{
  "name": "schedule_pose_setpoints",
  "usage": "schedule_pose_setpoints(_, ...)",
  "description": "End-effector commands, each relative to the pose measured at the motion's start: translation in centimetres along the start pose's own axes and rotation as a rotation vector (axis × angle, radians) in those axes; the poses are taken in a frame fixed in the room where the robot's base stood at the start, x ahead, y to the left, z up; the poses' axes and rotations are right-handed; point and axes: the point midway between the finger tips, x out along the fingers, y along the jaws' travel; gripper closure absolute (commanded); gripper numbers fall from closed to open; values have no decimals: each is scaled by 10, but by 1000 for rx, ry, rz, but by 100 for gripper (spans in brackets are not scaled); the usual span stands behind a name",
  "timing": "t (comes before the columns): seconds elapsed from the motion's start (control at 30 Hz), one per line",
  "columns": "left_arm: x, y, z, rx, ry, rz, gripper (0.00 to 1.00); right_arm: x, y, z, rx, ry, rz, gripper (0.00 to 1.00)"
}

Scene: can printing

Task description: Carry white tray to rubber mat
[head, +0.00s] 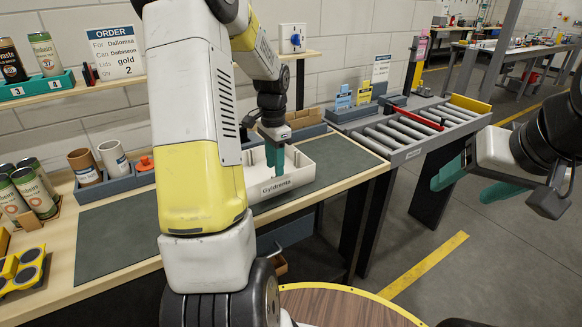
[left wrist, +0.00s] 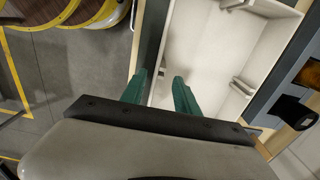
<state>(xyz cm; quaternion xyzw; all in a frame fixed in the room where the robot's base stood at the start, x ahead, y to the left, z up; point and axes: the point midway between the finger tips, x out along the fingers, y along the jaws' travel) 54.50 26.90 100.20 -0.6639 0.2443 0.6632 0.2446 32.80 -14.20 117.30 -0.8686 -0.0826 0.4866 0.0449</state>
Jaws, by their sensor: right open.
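My left gripper (head: 275,160) is at that near wall, fingers pointing down. In the left wrist view its open fingers (left wrist: 161,92) lie on either side of the wall of the tray (left wrist: 215,50); contact cannot be told. The dark rubber mat (head: 345,163) shows right of the tray, and dark matting (head: 115,235) also shows left of my arm, which hides the part between. My right gripper (head: 475,182) is open and empty, off the bench to the right.
A roller conveyor (head: 405,135) stands right of the bench. Blue-grey bins (head: 120,182) with cups are behind the left matting. Printed cans (head: 35,190) and a yellow holder (head: 20,270) stand at the left. A round wooden top (head: 345,305) is in front.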

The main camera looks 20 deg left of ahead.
Motion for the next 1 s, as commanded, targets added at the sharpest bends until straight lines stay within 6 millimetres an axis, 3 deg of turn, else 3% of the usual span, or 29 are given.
schedule_pose_setpoints(0.2,-41,-1,-1,1,1,-3,63,0,0,0,0,0,0,31)
schedule_pose_setpoints(0.47,-70,10,1,-22,18,-17,63,0,0,0,0,0,0,31)
schedule_pose_setpoints(0.57,-95,33,4,-79,62,-49,63,0,0,0,0,0,0,31)
schedule_pose_setpoints(0.7,-137,86,17,-209,172,-97,63,0,0,0,0,0,0,31)
schedule_pose_setpoints(0.8,-157,126,32,-313,265,-109,63,0,0,0,0,0,0,31)
schedule_pose_setpoints(1.0,-174,195,62,-499,453,-82,63,0,0,0,0,0,0,31)
